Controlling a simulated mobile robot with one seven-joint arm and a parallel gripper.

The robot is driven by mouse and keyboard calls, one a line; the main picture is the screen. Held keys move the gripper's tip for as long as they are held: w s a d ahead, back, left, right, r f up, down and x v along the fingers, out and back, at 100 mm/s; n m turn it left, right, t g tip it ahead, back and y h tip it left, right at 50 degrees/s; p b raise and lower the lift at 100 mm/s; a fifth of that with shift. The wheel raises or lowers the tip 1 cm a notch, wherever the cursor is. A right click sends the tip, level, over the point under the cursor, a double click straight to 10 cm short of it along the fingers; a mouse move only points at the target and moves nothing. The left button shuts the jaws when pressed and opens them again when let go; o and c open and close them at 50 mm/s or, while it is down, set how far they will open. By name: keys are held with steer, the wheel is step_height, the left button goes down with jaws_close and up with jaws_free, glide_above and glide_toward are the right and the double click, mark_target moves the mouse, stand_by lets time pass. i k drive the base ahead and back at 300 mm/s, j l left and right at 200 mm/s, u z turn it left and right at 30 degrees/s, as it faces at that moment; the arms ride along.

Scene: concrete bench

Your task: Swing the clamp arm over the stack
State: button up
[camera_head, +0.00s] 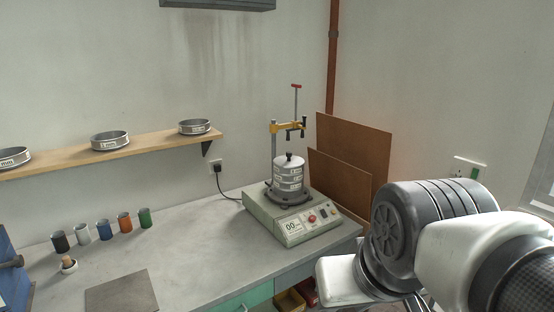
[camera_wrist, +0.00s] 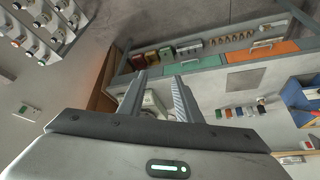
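The sieve stack (camera_head: 288,177), closed by a lid with a dark knob, stands on the beige shaker (camera_head: 292,222) at the bench's right end. A post (camera_head: 273,160) rises beside it on the left. The yellow clamp arm (camera_head: 286,127) reaches right from the post, above the lid's height, with a red-topped screw (camera_head: 296,88) upright at its outer part. I cannot tell whether it is centred over the stack. In the wrist view my gripper (camera_wrist: 160,84) is open and its fingers are apart, touching nothing visible. A pale part of the shaker (camera_wrist: 152,102) seems to show between them.
Several coloured cups (camera_head: 124,222) and a grey mat (camera_head: 122,292) are on the left of the concrete bench (camera_head: 190,253). A wooden shelf (camera_head: 105,152) holds sieves. Brown boards (camera_head: 352,160) lean behind the shaker. The bench middle is clear.

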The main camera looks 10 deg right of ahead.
mark_target(274, 127)
steer(key=i+l+u, duration=0.15)
steer(key=i+l, duration=0.35)
steer(key=i+l+u, duration=0.1)
steer(key=i+l, duration=0.4)
steer(key=i+l+u, duration=0.15)
steer(key=i+l, duration=0.35)
steer(key=i+l+u, duration=0.15)
steer(key=i+l, duration=0.25)
steer(key=l, duration=0.3)
